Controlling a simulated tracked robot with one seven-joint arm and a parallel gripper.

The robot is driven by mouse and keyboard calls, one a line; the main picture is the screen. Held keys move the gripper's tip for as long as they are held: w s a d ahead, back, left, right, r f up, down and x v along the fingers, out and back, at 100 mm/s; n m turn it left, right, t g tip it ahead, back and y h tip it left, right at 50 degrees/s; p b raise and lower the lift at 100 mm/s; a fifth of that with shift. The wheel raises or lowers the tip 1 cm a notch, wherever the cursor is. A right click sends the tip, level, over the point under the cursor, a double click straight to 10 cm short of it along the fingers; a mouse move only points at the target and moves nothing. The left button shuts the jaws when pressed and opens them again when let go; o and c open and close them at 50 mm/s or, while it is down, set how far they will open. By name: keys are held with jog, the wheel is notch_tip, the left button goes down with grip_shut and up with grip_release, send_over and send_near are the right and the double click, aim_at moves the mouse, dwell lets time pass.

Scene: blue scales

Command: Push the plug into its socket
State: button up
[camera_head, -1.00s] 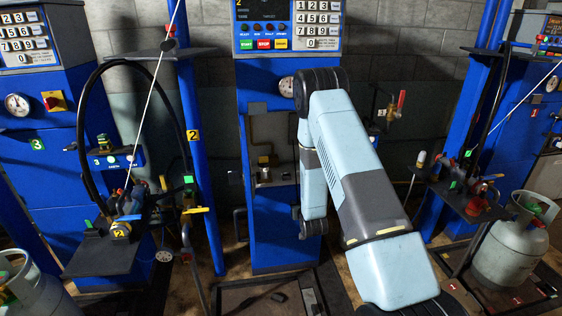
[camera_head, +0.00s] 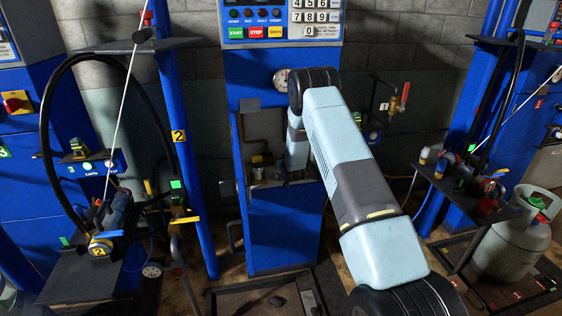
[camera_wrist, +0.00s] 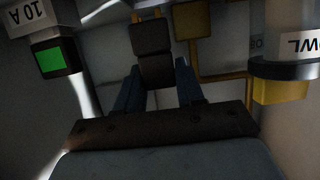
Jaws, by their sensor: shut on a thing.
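In the wrist view my gripper (camera_wrist: 158,85) has two blue fingers closed around a dark block (camera_wrist: 155,70), which I take to be the plug. A second dark square piece (camera_wrist: 151,37) sits directly beyond it; I cannot tell whether it is part of the plug or the socket. In the head view my arm reaches into the open recess (camera_head: 262,140) of the middle blue cabinet. My gripper and the plug are hidden there behind my arm. I cannot clearly make out the socket.
In the wrist view a white part marked 10 A with a green square (camera_wrist: 51,60) is close at left. A yellow block (camera_wrist: 280,91) under a labelled white part is close at right. Yellow pipes (camera_wrist: 195,60) run behind. Gas cylinder (camera_head: 517,238) stands at right.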

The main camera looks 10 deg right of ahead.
jog(key=shift+a+r, duration=0.1)
jog(key=shift+a, duration=0.25)
jog(key=shift+f, duration=0.35)
jog(key=shift+f, duration=0.95)
jog(key=shift+f, duration=0.4)
dwell(0.5)
jog(key=o, duration=1.1)
jog(key=shift+s, duration=0.15)
jog(key=v, duration=1.3)
jog(key=shift+s+r, duration=0.15)
jog(key=shift+s, duration=0.1)
